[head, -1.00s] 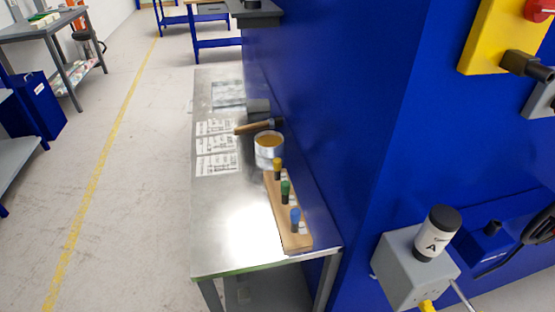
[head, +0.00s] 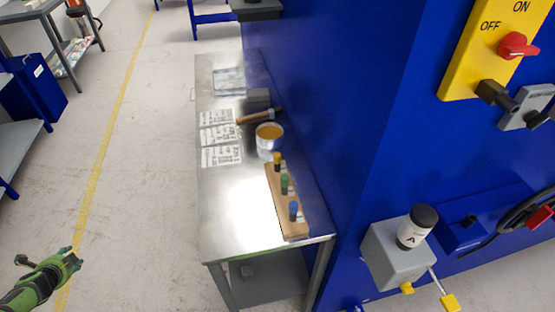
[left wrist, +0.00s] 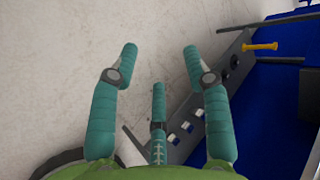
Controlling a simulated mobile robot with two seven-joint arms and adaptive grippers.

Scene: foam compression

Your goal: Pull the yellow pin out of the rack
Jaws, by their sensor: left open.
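The wooden rack (head: 289,228) stands on the metal table along the blue wall. It holds three upright pins in a row. The yellow pin (head: 277,161) is at the far end, the green pin (head: 284,184) in the middle and the blue pin (head: 293,211) at the near end. My left gripper (head: 74,257) is over the floor at the lower left, well away from the rack. Its teal fingers are spread and empty in the left wrist view (left wrist: 160,52). My right gripper is not in view.
The metal table (head: 228,215) also bears a tin (head: 270,148), a hammer (head: 255,118) and printed sheets (head: 221,156). A grey box with a bottle (head: 416,227) is at the right. The left wrist view shows a grey slotted bar (left wrist: 205,100) and a yellow peg-like part (left wrist: 262,46). The floor left of the table is open.

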